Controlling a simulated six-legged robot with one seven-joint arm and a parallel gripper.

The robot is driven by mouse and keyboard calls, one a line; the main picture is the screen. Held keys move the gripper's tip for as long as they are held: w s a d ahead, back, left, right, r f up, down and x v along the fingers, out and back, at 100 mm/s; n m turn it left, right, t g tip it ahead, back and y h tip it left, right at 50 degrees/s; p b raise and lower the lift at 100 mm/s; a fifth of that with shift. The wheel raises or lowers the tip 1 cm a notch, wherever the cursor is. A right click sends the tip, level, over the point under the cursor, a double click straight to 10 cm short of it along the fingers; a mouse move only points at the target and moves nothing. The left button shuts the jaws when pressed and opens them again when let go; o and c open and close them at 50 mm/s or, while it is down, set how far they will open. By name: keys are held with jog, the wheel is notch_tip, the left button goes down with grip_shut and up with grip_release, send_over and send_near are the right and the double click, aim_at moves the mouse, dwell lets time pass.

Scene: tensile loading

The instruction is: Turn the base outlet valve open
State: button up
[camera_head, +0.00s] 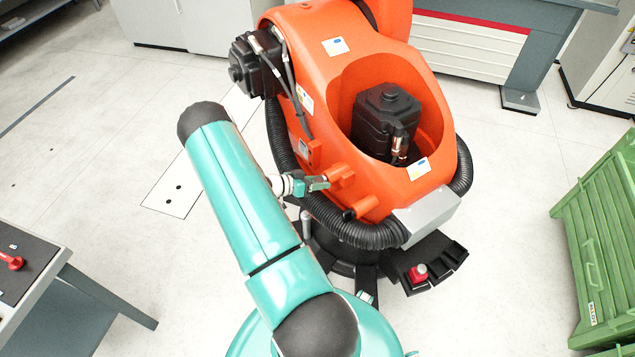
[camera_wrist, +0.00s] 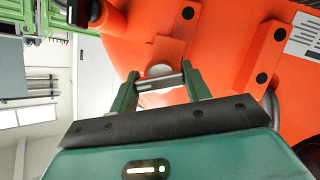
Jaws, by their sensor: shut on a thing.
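My gripper (camera_head: 318,184) reaches the front of the orange machine (camera_head: 345,75), beside a small orange block on its lower side. In the wrist view, the two green fingers (camera_wrist: 160,83) close on a short metal bar (camera_wrist: 157,84), one finger at each end. A pale round piece (camera_wrist: 158,71) sits just behind the bar, against the orange body. This bar looks like the handle of the base outlet valve, but no label shows. In the head view the gripped part is too small and covered to make out.
A black base tray with a red button (camera_head: 418,272) juts out at the machine's front. Black ribbed hose (camera_head: 350,230) runs close below the gripper. A green crate (camera_head: 605,240) stands at right, and a table with a red switch (camera_head: 12,262) at left.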

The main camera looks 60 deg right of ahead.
jog(key=o, duration=1)
jog(key=shift+c, duration=0.2)
jog(key=v, duration=1.4)
